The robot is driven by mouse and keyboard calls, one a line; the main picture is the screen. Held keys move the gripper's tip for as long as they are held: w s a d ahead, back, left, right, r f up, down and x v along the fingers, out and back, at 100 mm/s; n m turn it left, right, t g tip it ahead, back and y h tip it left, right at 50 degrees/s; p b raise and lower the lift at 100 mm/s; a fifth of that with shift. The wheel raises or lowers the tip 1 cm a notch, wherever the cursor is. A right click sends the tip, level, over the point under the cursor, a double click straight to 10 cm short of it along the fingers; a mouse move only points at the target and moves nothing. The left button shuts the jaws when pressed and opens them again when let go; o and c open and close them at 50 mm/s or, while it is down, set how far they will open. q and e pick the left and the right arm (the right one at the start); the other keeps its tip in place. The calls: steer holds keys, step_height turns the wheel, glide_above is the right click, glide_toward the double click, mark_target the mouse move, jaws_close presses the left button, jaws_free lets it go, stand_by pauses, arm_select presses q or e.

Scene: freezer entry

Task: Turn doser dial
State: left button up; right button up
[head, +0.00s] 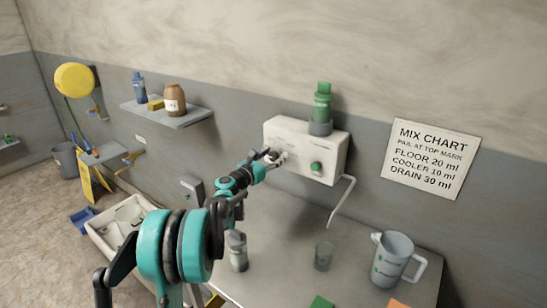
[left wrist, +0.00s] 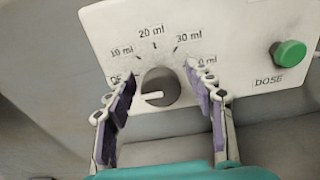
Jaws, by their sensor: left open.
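The doser is a white box (head: 328,145) on the wall with a green bottle (head: 322,103) on top and a green DOSE button (head: 316,166), which also shows in the left wrist view (left wrist: 289,54). Its grey round dial (left wrist: 163,90) has a white pointer mark toward the left, near a partly hidden label that starts "O". Labels for 10, 20 and 30 ml arc above it. My left gripper (head: 272,157) is at the dial, open, with one finger on each side in the left wrist view (left wrist: 160,75). I cannot tell whether the fingers touch it. My right gripper is out of view.
A bent pipe (head: 341,203) comes down from the doser over a grey counter (head: 285,225). A clear cup (head: 323,256), a marked jug (head: 395,260) and a grey bottle (head: 237,250) stand there. A mix chart (head: 431,158) hangs right; a shelf (head: 168,118) holds bottles left.

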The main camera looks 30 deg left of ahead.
arm_select(q)
steer(key=c, duration=1.1)
steer(key=shift+m, duration=0.3)
steer(key=m, duration=0.4)
steer(key=shift+d, duration=0.1)
steer(key=m, duration=0.4)
steer(key=shift+m+p, duration=0.3)
steer(key=shift+m, duration=0.1)
steer(key=m, duration=0.4)
steer(key=shift+d+f, duration=0.1)
steer(key=shift+f, duration=0.05)
steer(key=shift+f+m, duration=0.1)
steer(key=shift+m, duration=2.1)
